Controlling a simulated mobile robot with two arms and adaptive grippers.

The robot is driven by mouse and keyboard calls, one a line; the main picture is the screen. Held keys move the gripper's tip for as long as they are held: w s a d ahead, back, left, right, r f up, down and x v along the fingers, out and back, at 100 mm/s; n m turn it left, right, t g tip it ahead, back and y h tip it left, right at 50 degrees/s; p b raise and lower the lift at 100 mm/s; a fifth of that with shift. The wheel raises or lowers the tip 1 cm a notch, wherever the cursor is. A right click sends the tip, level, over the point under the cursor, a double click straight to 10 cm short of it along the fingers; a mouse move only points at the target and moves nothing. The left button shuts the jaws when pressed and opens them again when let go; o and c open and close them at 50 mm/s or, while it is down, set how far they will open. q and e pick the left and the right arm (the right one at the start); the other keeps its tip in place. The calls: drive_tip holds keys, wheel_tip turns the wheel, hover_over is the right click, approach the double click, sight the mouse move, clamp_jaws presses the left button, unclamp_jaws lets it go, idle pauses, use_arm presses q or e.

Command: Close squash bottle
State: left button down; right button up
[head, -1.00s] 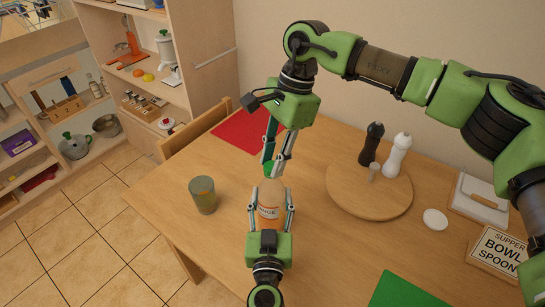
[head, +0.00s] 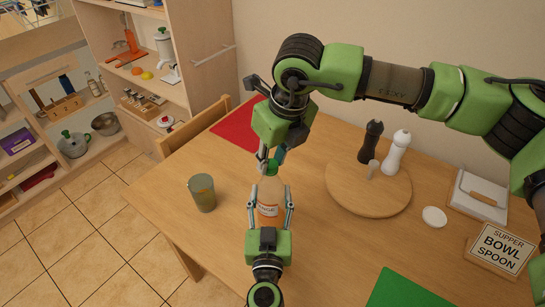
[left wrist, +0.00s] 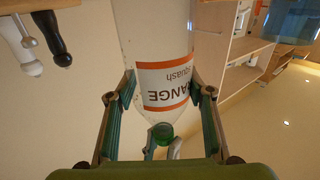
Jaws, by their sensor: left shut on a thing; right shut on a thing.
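The squash bottle (head: 271,188) stands upright near the table's front left part, with an orange-and-white label. My left gripper (head: 269,208) is shut on its sides from the front. In the left wrist view the bottle (left wrist: 160,50) appears upside down between the fingers. A green cap (left wrist: 162,133) is at the narrow neck end; it also shows in the head view (head: 271,168). My right gripper (head: 270,163) comes from above and is shut on the cap, right over the neck. I cannot tell whether the cap is seated; its fingers partly hide it.
A tinted glass (head: 202,194) stands left of the bottle on the table (head: 330,250). A round board (head: 368,190) with dark and white mills is to the right. A red mat (head: 238,125) lies behind, a green mat (head: 403,290) in front right, and a sign (head: 500,250) at right.

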drive_tip(key=m, duration=0.2)
drive_tip(key=m+h, duration=0.1)
drive_tip(key=m, duration=0.3)
drive_tip(key=shift+s+a+t+h, duration=0.1)
drive_tip(key=shift+a+t+h, duration=0.15)
drive_tip(key=shift+t+h, duration=0.05)
drive_tip(key=m+h, duration=0.1)
drive_tip(key=m, duration=0.6)
drive_tip(key=shift+a+m+h, duration=0.2)
drive_tip(key=shift+m+h, duration=0.1)
drive_tip(key=shift+h, duration=0.1)
drive_tip(key=m+g+h, duration=0.1)
drive_tip(key=m, duration=0.6)
drive_tip(key=m+g, duration=0.1)
drive_tip(key=shift+w+m, duration=0.25)
drive_tip(key=shift+m, duration=0.05)
drive_tip(key=m+g, duration=0.1)
drive_tip(key=m, duration=0.5)
drive_tip(key=shift+w+g, duration=0.15)
drive_tip(key=shift+g, duration=0.25)
drive_tip(key=o, duration=0.7)
drive_tip(key=shift+c, duration=0.2)
